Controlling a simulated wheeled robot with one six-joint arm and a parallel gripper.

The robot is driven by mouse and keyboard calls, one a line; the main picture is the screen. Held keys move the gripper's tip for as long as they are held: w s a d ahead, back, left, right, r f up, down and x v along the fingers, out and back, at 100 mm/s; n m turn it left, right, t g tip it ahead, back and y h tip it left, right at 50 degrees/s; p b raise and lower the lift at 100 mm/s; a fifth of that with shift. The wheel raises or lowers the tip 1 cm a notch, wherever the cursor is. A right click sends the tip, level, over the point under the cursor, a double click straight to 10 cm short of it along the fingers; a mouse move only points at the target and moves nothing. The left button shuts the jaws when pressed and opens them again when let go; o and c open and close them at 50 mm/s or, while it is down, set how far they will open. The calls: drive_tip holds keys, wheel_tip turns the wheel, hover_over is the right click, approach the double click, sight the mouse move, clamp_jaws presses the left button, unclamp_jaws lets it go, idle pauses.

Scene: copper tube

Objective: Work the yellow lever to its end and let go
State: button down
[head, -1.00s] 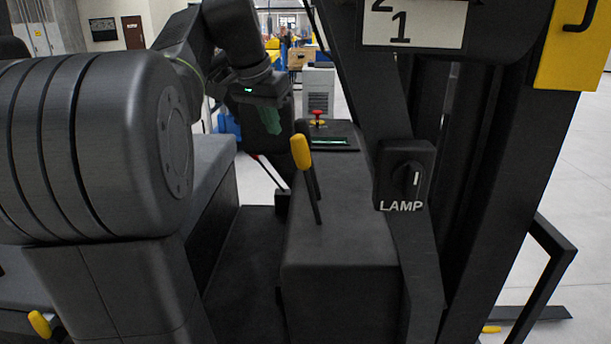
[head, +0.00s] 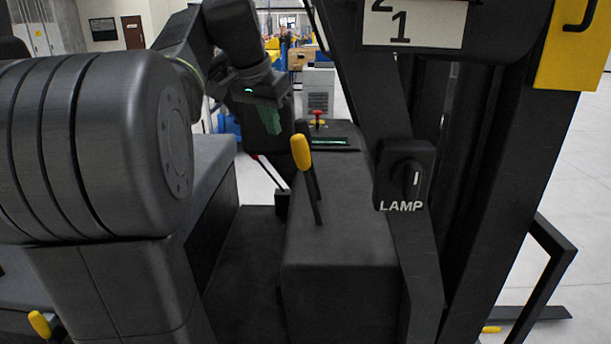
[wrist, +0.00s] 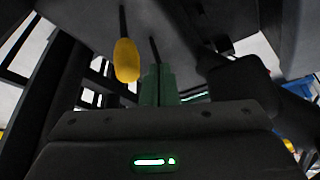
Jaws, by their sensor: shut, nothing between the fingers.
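The yellow lever (head: 301,152) stands on the dark console, with its yellow grip at the top of a thin dark rod that leans a little left. In the wrist view its yellow grip (wrist: 127,62) is just left of my fingers. My gripper (head: 271,122) has green fingers, which are shut and empty. They are beyond the grip and a little to its left in the head view. The fingertips are partly hard to make out against the dark parts.
A second dark lever stands close behind the yellow one. The console (head: 340,245) also carries a red button (head: 317,115) and a green-lit display (head: 328,141). A LAMP knob (head: 410,178) sits on the dark post to the right. Open floor lies beyond.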

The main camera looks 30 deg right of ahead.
sight(302, 140)
drive_tip(key=shift+f, duration=0.15)
wheel_tip(302, 140, down, 5)
drive_tip(key=b, duration=0.3)
drive_tip(key=shift+f+b, duration=0.1)
drive_tip(key=shift+b, duration=0.2)
idle(0.3)
drive_tip(key=shift+s+d+p, duration=0.25)
drive_tip(key=shift+s+d, duration=0.3)
drive_tip(key=shift+d, duration=0.4)
drive_tip(key=shift+s+d+p, duration=0.2)
drive_tip(key=shift+s+d, duration=0.4)
drive_tip(key=shift+d, duration=0.3)
drive_tip(key=shift+s+d+p, duration=0.25)
drive_tip(key=shift+s+d, duration=0.3)
drive_tip(key=shift+d, duration=0.4)
drive_tip(key=w+a, duration=0.4)
drive_tip(key=a, duration=0.3)
drive_tip(key=shift+w+a+p, duration=0.35)
idle(0.4)
